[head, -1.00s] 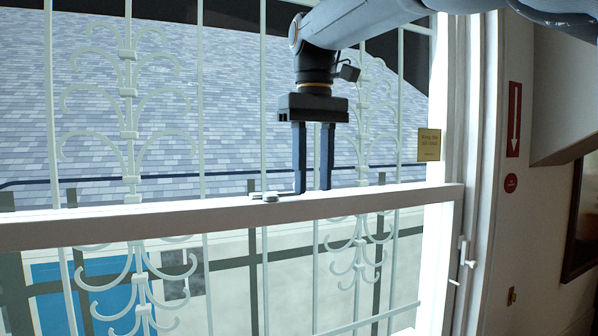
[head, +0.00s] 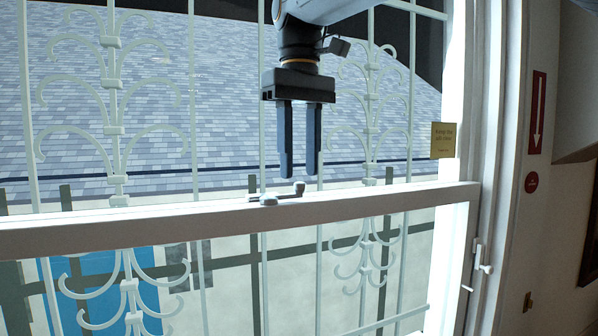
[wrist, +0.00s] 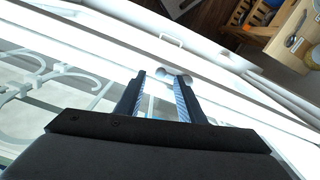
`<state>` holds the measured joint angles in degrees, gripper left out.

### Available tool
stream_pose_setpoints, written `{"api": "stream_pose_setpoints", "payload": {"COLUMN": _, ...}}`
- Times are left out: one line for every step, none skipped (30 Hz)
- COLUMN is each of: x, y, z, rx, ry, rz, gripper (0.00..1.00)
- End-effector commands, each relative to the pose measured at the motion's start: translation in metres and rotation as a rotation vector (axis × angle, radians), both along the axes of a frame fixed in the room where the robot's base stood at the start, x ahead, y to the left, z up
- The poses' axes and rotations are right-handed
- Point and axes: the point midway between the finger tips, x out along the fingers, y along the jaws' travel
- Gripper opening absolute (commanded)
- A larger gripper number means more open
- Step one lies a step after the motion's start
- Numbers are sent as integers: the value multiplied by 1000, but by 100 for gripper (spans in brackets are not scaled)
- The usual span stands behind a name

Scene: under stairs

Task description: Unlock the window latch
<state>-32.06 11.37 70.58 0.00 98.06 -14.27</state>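The window latch (head: 268,199) sits on top of the white horizontal sash rail (head: 380,202). Its short lever points right and ends in a dark rounded knob (head: 298,187). My gripper (head: 299,176) points down from above, its two dark fingers apart and empty. In the head view the fingertips are just above the knob, near it; whether they touch it I cannot tell. In the wrist view a grey rounded latch part (wrist: 163,72) shows between the fingertips of my gripper (wrist: 161,76), with another rounded grey end beside the right fingertip.
White ornamental bars (head: 115,125) stand behind the rail. The window frame (head: 480,180) rises at the right, with a small handle (head: 483,258) on it. The wrist view shows wooden furniture (wrist: 245,15) in the room.

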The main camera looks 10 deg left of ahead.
Motion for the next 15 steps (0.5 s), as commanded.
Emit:
{"api": "stream_pose_setpoints", "payload": {"x": -1, "y": 0, "z": -6, "rx": -1, "ry": 3, "rz": 0, "gripper": 35}}
{"api": "stream_pose_setpoints", "payload": {"x": -1, "y": 0, "z": -10, "rx": -1, "ry": 2, "rz": 1, "gripper": 35}}
{"api": "stream_pose_setpoints", "payload": {"x": -1, "y": 0, "z": -14, "rx": -1, "ry": 3, "rz": 1, "gripper": 35}}
{"api": "stream_pose_setpoints", "payload": {"x": -1, "y": 0, "z": -17, "rx": -1, "ry": 1, "rz": 1, "gripper": 35}}
{"api": "stream_pose_setpoints", "payload": {"x": -1, "y": 1, "z": -20, "rx": -1, "ry": 1, "rz": 2, "gripper": 35}}
{"api": "stream_pose_setpoints", "payload": {"x": -1, "y": 1, "z": -22, "rx": -1, "ry": 1, "rz": 2, "gripper": 35}}
{"api": "stream_pose_setpoints", "payload": {"x": -1, "y": 1, "z": -24, "rx": -1, "ry": 1, "rz": 3, "gripper": 35}}
{"api": "stream_pose_setpoints", "payload": {"x": -1, "y": 1, "z": -25, "rx": -1, "ry": 1, "rz": 3, "gripper": 35}}
{"api": "stream_pose_setpoints", "payload": {"x": -1, "y": 1, "z": -26, "rx": 0, "ry": 0, "rz": 3, "gripper": 35}}
{"api": "stream_pose_setpoints", "payload": {"x": -1, "y": 1, "z": -26, "rx": 1, "ry": -1, "rz": 3, "gripper": 35}}
{"api": "stream_pose_setpoints", "payload": {"x": -1, "y": 1, "z": -27, "rx": 1, "ry": -1, "rz": 3, "gripper": 35}}
{"api": "stream_pose_setpoints", "payload": {"x": -1, "y": 1, "z": -27, "rx": 1, "ry": -1, "rz": 3, "gripper": 35}}
{"api": "stream_pose_setpoints", "payload": {"x": -1, "y": 1, "z": -27, "rx": 1, "ry": -1, "rz": 3, "gripper": 35}}
{"api": "stream_pose_setpoints", "payload": {"x": -1, "y": 1, "z": -27, "rx": 1, "ry": -1, "rz": 3, "gripper": 35}}
{"api": "stream_pose_setpoints", "payload": {"x": -1, "y": 1, "z": -27, "rx": 1, "ry": -1, "rz": 3, "gripper": 35}}
